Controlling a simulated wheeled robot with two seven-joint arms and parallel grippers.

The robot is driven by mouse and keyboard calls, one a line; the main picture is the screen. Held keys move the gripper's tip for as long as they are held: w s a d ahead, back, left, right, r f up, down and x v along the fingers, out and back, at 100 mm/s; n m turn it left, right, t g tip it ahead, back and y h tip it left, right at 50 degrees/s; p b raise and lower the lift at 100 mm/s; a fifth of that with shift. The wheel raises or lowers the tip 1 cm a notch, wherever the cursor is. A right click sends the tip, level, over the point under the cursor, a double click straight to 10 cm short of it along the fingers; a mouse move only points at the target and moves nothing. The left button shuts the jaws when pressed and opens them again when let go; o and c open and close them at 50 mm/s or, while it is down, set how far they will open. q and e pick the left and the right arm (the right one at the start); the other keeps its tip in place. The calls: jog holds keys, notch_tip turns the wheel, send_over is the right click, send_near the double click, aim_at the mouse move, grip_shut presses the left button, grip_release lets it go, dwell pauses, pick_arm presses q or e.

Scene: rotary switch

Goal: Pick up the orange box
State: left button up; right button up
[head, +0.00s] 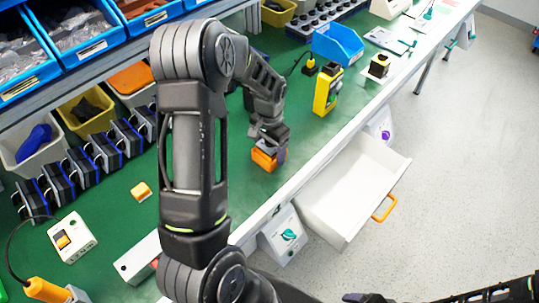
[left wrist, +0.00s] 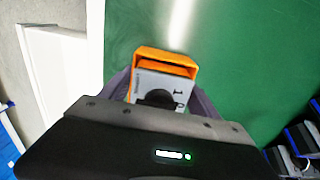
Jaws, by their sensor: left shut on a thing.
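The orange box (head: 264,160) is at the front part of the green workbench, near its white edge, under my left gripper (head: 268,148). In the left wrist view the orange box (left wrist: 165,58) has an orange rim around a grey face with a dark round knob and printed marks. My left gripper is shut on it, with a finger on each side. Whether the box touches the bench cannot be told. Part of my right arm shows at the bottom right of the head view, but its gripper does not show.
A white drawer (head: 345,190) with an orange handle (head: 384,209) stands open at the bench front. A yellow device (head: 327,90) and a blue bin (head: 338,44) stand behind and right of the gripper. A small yellow block (head: 141,191) lies to the left. Green bench (head: 300,125) is bare around the box.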

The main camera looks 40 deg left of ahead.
pick_arm(q)
jog(key=c, duration=0.5)
notch_tip(320, 180, up, 10)
jog(key=shift+b, duration=0.8)
